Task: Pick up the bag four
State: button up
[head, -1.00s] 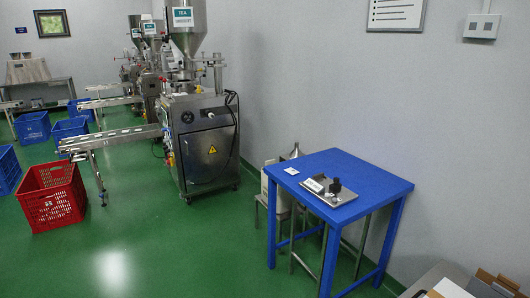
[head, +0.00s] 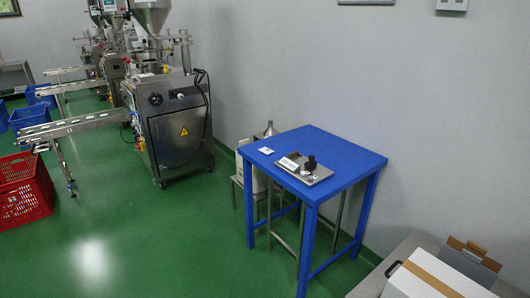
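No label reading "four" can be made out, so I cannot tell which bag is bag four. A small white flat packet (head: 266,150) lies on the blue table (head: 345,158), near its left edge. Small pale flat pieces (head: 75,122) lie in a row on the conveyor of the nearest packing machine (head: 180,130); they are too small to read. My gripper is not in view.
A metal scale (head: 305,170) with a white label and a dark knob sits on the blue table. A red crate (head: 25,190) stands at left. A white box (head: 435,278) with a brown strip is at bottom right. Green floor (head: 160,240) is clear between.

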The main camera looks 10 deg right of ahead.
aim_at(266, 150)
jog(key=u, duration=0.45)
jog(key=i, duration=1.55)
jog(key=u, duration=4.15)
jog(key=i, duration=0.1)
jog(key=z, duration=2.85)
